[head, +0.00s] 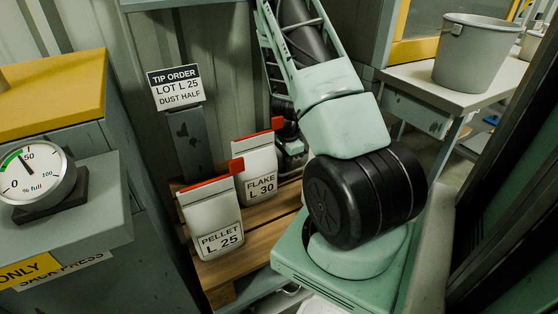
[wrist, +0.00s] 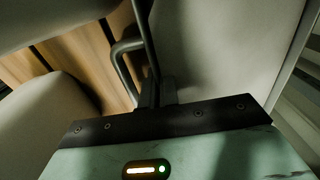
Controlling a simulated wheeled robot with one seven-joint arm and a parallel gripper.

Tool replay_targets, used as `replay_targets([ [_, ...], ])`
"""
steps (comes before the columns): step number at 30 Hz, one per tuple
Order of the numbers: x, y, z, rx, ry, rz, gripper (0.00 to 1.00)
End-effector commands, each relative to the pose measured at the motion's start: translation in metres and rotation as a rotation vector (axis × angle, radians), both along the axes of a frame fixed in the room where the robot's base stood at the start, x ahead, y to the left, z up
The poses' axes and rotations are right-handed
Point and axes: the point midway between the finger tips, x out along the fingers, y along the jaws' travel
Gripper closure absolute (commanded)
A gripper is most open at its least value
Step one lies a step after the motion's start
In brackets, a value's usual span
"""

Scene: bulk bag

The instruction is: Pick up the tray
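No tray can be made out for certain. In the wrist view, a broad plain grey panel (wrist: 225,50) fills the upper right, and I cannot tell if it is the tray. A dark bent handle (wrist: 119,70) stands along its left side. My gripper (wrist: 158,92) shows at the bottom middle as two dark fingers close together, right beside the handle's lower end. Whether the fingers hold the handle is hidden.
A wooden pallet (head: 248,235) carries a PELLET L 25 bag (head: 211,220) and a FLAKE L 30 bag (head: 256,170). A tip order sign (head: 176,87) stands behind. A gauge (head: 36,177) sits at left. A grey bucket (head: 476,52) stands on a bench (head: 450,88) at right.

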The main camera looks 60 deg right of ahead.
Motion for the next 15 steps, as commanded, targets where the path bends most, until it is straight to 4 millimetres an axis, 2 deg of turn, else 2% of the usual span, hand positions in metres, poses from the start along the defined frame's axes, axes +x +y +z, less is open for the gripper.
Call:
replay_targets([
  [8, 0.001, -0.001, 0.002, -0.002, -0.001, 0.0, 1.0],
  [15, 0.001, 0.0, 0.018, -0.003, -0.003, 0.002, 1.0],
])
